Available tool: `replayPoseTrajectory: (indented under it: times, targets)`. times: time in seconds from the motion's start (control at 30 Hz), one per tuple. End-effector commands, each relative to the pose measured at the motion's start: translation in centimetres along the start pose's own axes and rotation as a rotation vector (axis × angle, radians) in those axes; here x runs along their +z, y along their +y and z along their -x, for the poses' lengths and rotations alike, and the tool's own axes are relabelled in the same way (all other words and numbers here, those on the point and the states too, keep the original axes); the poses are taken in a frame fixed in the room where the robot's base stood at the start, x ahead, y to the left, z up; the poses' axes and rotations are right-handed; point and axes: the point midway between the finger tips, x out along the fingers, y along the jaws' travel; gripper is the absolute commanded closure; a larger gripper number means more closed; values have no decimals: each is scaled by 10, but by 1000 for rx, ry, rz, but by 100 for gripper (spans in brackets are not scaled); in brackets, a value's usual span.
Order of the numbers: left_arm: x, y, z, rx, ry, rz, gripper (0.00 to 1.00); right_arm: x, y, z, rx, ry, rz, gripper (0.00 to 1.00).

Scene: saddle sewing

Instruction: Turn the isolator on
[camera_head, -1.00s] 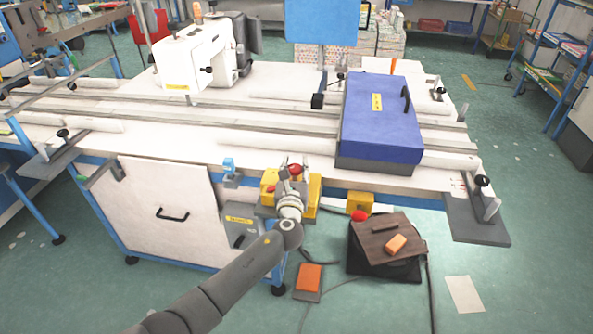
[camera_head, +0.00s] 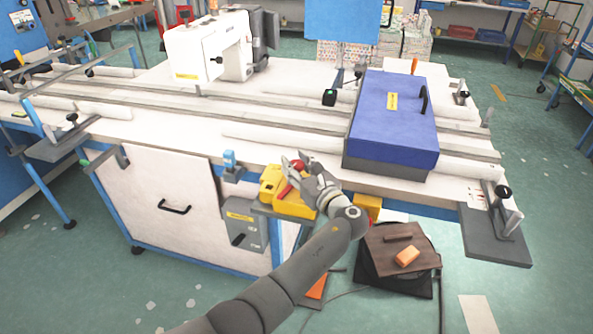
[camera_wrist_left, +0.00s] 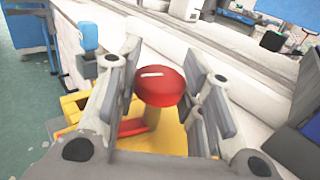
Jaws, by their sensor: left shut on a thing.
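A grey box with a yellow label and a black handle (camera_head: 243,226), which looks like the isolator, is on the table's front beside the white cabinet door. Its handle is slanted. My left gripper (camera_head: 297,164) is above and to the right of it, at a yellow box (camera_head: 268,182) on the table's front edge. In the left wrist view the gripper's fingers are on both sides of a round red knob (camera_wrist_left: 160,86) and shut on it. A red lever (camera_wrist_left: 132,127) lies on the yellow box below the knob. My right gripper is not in view.
A blue-lidded case (camera_head: 390,118) stands on the table behind and right of the gripper. A white sewing machine (camera_head: 205,50) stands at the back left. Open floor lies at the lower left.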

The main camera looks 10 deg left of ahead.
Motion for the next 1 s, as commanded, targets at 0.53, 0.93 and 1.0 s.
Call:
replayPoseTrajectory:
  times: [0.53,0.93,1.0]
  targets:
    - [0,0,0,28,0,3,100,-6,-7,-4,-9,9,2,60]
    - [0,0,0,28,0,1,42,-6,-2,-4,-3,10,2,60]
    - [0,0,0,28,0,1,42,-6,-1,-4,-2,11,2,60]
